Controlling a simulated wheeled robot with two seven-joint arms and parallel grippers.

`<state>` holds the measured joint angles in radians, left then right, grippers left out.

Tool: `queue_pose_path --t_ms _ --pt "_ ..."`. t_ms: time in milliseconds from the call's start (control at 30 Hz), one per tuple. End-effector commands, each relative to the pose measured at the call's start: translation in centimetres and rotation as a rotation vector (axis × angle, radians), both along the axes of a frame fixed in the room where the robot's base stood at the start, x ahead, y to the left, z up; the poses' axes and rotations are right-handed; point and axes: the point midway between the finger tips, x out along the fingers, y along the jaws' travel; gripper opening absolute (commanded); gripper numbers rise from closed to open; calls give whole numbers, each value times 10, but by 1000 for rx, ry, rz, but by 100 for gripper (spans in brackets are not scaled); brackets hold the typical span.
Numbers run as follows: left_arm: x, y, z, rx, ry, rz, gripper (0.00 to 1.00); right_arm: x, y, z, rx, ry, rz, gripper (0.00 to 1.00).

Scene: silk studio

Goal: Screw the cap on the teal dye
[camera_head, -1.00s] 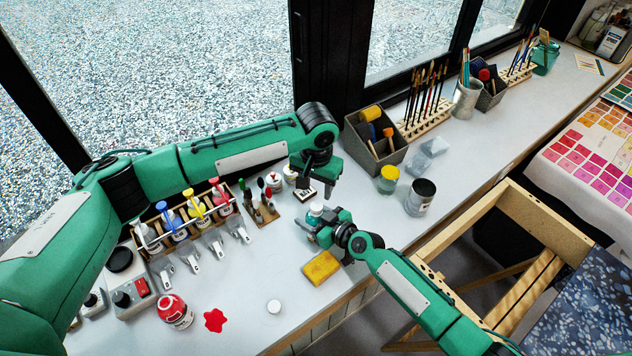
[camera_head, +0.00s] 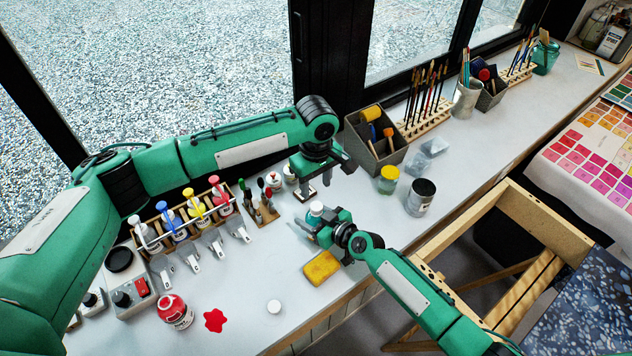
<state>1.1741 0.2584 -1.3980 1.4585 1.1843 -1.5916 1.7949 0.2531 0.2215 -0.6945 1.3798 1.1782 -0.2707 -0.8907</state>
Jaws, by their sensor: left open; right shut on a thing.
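My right gripper (camera_head: 318,230) is shut on a small bottle (camera_head: 316,208), likely the teal dye, near the bench's front edge. The bottle stands upright and its top looks white; its sides are mostly hidden by the jaws, so its colour is unclear. My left gripper (camera_head: 325,178) points down, open and empty, behind and above the bottle and apart from it. A loose white cap (camera_head: 274,306) lies on the bench at the front. I cannot tell whether the white top on the held bottle is a cap.
A yellow sponge (camera_head: 321,268) lies just in front of my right gripper. A red bottle (camera_head: 174,311) stands by a red spill (camera_head: 214,320). A wooden rack (camera_head: 157,247) of dye bottles is at left. A grey caddy (camera_head: 355,131) and metal can (camera_head: 420,197) are at right.

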Motion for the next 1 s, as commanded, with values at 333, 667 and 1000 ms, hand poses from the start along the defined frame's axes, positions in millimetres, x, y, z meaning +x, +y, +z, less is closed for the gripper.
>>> queue_pose_path --t_ms 333,667,1000 --pt "0 0 -9 1 1 -2 47 0 0 0 0 0 0 0" --pt "0 0 -59 2 0 -3 47 0 0 0 0 0 0 0" --pt "0 0 -80 0 0 -3 47 0 0 0 0 0 0 0"
